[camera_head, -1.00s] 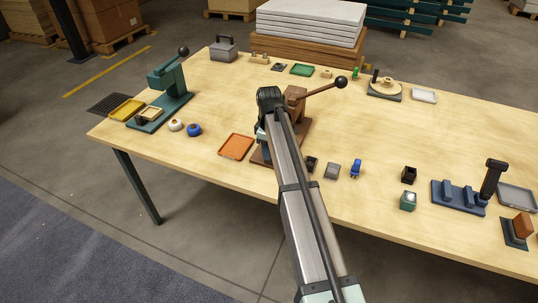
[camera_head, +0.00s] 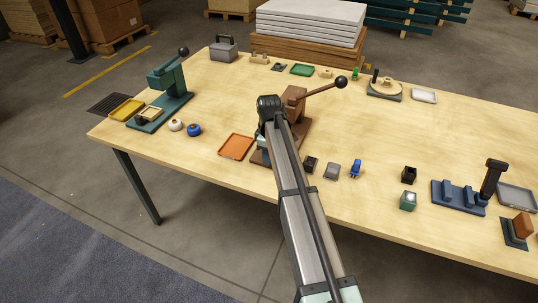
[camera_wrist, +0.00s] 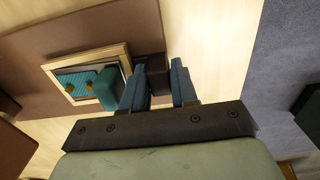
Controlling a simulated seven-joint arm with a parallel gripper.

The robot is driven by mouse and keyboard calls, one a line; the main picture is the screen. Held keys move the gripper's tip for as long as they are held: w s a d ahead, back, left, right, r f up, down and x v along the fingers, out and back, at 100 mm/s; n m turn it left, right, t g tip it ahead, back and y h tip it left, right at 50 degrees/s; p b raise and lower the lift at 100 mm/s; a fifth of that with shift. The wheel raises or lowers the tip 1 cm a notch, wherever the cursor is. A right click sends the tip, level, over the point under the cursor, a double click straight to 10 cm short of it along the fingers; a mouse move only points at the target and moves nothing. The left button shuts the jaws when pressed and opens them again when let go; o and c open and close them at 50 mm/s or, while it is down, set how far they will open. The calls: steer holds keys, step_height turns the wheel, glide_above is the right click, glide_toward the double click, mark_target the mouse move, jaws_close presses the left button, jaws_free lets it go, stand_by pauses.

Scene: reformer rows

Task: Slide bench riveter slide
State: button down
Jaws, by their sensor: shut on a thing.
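The brown bench riveter (camera_head: 294,97) stands mid-table on a brown base (camera_head: 300,131), its long lever reaching right to a black knob. My arm covers much of its front. In the wrist view, the slide shows as a pale wooden frame (camera_wrist: 126,62) around a teal inset with small orange pieces, over the brown base. A teal block (camera_wrist: 108,86) and a dark block (camera_wrist: 149,68) sit at its gripper side. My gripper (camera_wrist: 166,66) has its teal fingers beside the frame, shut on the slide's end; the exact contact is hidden. The head view mostly hides my gripper behind the arm.
An orange tray (camera_head: 236,146) lies close left of the riveter. A black cup (camera_head: 310,164), a grey block (camera_head: 332,170) and a blue piece (camera_head: 356,168) stand close right. A green lever machine (camera_head: 170,85) stands at left. The table's front edge is near.

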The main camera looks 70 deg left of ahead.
stand_by(0.3)
steer(key=w+a, duration=0.5)
steer(key=shift+a, duration=0.15)
steer(key=c, duration=1.2)
jaws_free()
steer(key=shift+c, duration=0.2)
steer(key=shift+r, duration=0.1)
step_height(320, 180, up, 14)
